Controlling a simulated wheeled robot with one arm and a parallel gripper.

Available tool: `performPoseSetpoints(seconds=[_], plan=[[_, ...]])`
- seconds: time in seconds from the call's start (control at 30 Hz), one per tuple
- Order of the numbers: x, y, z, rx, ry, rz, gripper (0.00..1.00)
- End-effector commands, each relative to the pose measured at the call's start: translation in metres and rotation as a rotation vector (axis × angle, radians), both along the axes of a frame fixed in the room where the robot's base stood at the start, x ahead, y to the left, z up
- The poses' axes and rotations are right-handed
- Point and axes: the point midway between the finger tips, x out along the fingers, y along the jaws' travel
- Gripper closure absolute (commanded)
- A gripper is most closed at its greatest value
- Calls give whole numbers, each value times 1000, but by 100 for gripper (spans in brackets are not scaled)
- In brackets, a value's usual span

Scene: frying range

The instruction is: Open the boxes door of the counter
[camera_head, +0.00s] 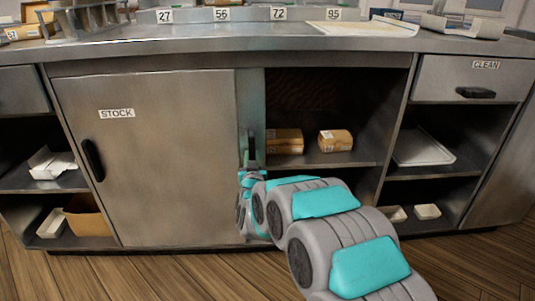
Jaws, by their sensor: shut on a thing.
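The counter (190,58) is a grey metal unit with cupboards below. A narrow strip of a sliding door (250,95) shows just right of the STOCK door (165,180); the rest of it is hidden behind that door. The strip bears a dark upright handle (251,147). To its right the compartment stands open, with cardboard boxes (284,141) on its shelf. My gripper (250,166) is at this handle and shut on it; my own arm partly hides the fingers.
The STOCK door has its own black handle (93,160) at the left. Open shelves with trays stand at both ends, and a CLEAN drawer (472,80) is at the upper right. Wooden floor (150,276) lies clear in front.

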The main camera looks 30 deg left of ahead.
Motion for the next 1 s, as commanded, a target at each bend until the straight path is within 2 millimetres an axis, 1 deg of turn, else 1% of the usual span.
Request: performPoseSetpoints(seconds=[0.1,0.47,0.5,0.7,0.77,1.0], plan=[[-3,6,2,2,-2,1,100],[-4,6,1,1,-2,-1,100],[-4,6,1,1,-2,-1,70],[-4,6,1,1,-1,-1,48],[-4,6,1,1,-1,-1,43],[-4,6,0,0,0,0,43]])
